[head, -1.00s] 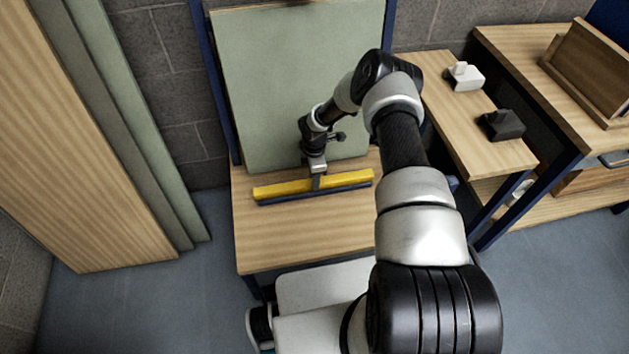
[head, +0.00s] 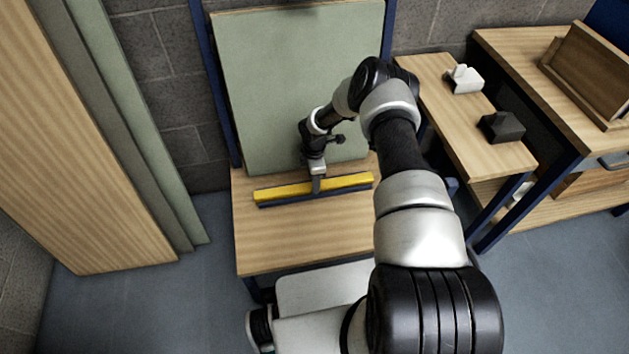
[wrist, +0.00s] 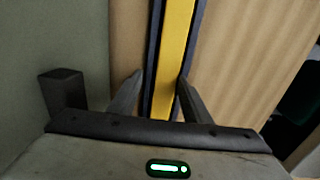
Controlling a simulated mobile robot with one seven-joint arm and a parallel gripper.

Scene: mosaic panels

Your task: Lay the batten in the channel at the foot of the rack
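The yellow batten (head: 283,189) lies lengthwise along the dark blue channel (head: 345,189) at the foot of the rack (head: 208,75). In the wrist view the batten (wrist: 175,50) shows between the channel's two dark walls (wrist: 152,60). My gripper (head: 316,187) is over the middle of the batten, pointing down. In the wrist view my gripper's fingers (wrist: 160,78) stand apart, one on each side of the batten and channel. A gap shows beside the left finger; the right finger is close to the channel wall, and contact there is unclear.
A pale green panel (head: 290,80) leans in the rack behind the channel. The wooden shelf (head: 290,245) is bare in front. Tall boards (head: 70,150) stand at left. A side bench (head: 440,95) at right holds a white object (head: 465,79) and a black object (head: 502,126).

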